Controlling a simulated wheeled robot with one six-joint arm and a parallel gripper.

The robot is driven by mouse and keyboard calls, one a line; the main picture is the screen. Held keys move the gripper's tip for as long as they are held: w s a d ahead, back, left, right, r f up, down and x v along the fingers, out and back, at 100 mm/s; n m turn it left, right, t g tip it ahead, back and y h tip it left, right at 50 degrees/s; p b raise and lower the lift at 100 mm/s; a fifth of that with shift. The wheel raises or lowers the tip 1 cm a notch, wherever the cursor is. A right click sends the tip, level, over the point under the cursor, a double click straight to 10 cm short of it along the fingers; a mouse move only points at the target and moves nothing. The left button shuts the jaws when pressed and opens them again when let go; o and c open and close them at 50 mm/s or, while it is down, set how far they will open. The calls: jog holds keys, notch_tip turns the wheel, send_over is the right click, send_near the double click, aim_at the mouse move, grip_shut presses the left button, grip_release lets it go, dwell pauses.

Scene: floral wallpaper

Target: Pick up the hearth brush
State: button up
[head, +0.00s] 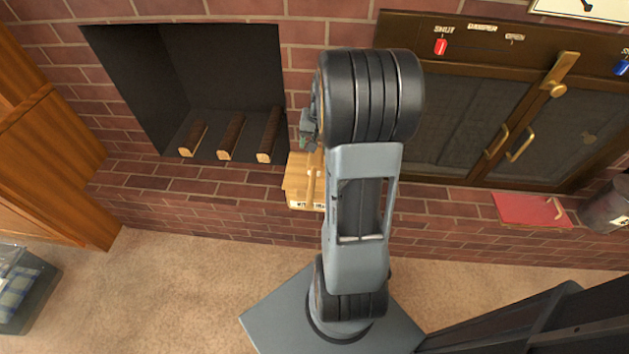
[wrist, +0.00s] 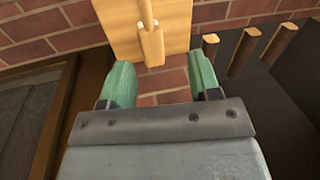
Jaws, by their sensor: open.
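A light wooden handle, which seems to be the hearth brush (wrist: 151,35), shows against a pale wooden board (wrist: 110,22) in the wrist view. In the head view the handle (head: 312,178) is at the same board (head: 296,185) on the brick ledge, partly hidden by my arm. I cannot make out any bristles. My gripper (wrist: 160,75) is open, with its two green fingers apart and nothing between them but a view of brick. The handle's end lies just beyond the fingertips, roughly in line with the gap. In the head view my gripper (head: 306,132) is mostly hidden behind my wrist.
A dark firebox (head: 185,75) with three logs (head: 230,137) is left of my arm. Glass doors (head: 450,120) with brass handles stand right. A red panel (head: 525,209) and dark bucket (head: 606,207) are on the right ledge. A wooden cabinet (head: 55,150) stands left.

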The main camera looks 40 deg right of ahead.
jog(key=m+b, duration=0.1)
jog(key=b, duration=0.1)
send_near(313, 171)
jog(key=f, duration=0.2)
jog(key=f+b, duration=0.1)
jog(key=f, duration=0.1)
jog(key=shift+a+f, duration=0.2)
jog(key=shift+f, duration=0.2)
jog(key=shift+w+a+f+b, duration=0.2)
jog(key=shift+f+b, duration=0.3)
jog(key=shift+f, duration=0.6)
jog(key=shift+w+a+f+b, duration=0.15)
jog(key=shift+f+b, duration=0.35)
jog(key=shift+f, duration=0.6)
jog(key=shift+w+a+f+b, duration=0.15)
jog(key=shift+f+b, duration=0.35)
jog(key=shift+f, duration=0.6)
jog(key=shift+r, duration=0.1)
grip_shut()
